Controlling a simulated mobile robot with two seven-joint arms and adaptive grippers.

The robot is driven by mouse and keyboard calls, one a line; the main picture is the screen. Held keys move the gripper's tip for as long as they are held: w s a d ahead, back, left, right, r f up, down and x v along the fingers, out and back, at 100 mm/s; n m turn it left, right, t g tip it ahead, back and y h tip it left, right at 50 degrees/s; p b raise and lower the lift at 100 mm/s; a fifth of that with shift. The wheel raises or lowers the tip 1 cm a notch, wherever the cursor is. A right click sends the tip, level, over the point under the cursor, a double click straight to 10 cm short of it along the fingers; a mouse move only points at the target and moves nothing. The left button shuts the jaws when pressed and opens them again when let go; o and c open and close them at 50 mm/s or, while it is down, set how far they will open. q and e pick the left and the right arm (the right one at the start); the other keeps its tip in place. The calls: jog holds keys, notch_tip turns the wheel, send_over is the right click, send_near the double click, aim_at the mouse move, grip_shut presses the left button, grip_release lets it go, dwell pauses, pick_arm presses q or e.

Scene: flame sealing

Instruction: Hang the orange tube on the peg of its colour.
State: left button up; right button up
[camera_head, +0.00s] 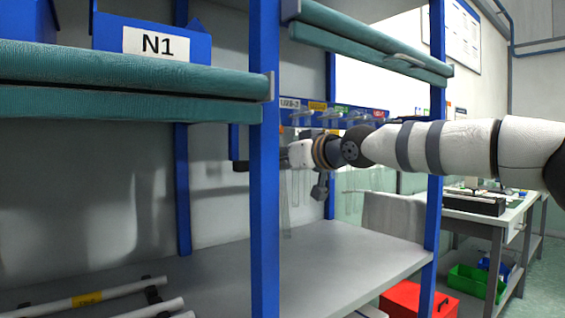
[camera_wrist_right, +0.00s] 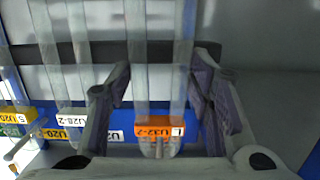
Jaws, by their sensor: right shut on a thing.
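My right gripper (camera_head: 296,156) reaches in from the right, in front of the peg rail (camera_head: 290,120). In the right wrist view its two dark fingers (camera_wrist_right: 160,95) stand on either side of a clear tube (camera_wrist_right: 152,65), on which it is shut. The tube's rounded end overlaps the orange label (camera_wrist_right: 152,131) on the blue rail. I cannot tell whether it is on the peg there. In the head view an orange label (camera_head: 317,106) also shows on the rail. Other clear tubes (camera_wrist_right: 80,50) hang beside it. My left gripper is not in view.
A blue post (camera_head: 264,190) stands left of the gripper and another blue post (camera_head: 436,190) to its right. A teal padded shelf (camera_head: 370,40) is above. The grey shelf (camera_head: 340,255) below is largely clear. White rods (camera_head: 90,295) lie at lower left.

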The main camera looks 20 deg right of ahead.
jog(key=shift+w+a, duration=0.1)
jog(key=shift+w, duration=0.05)
jog(key=shift+w+f, duration=0.1)
dwell(0.4)
jog(key=shift+w+a, duration=0.1)
jog(key=shift+w, duration=0.15)
dwell(0.4)
jog(key=o, duration=2)
jog(key=shift+c, duration=0.2)
jog(key=shift+s, duration=0.1)
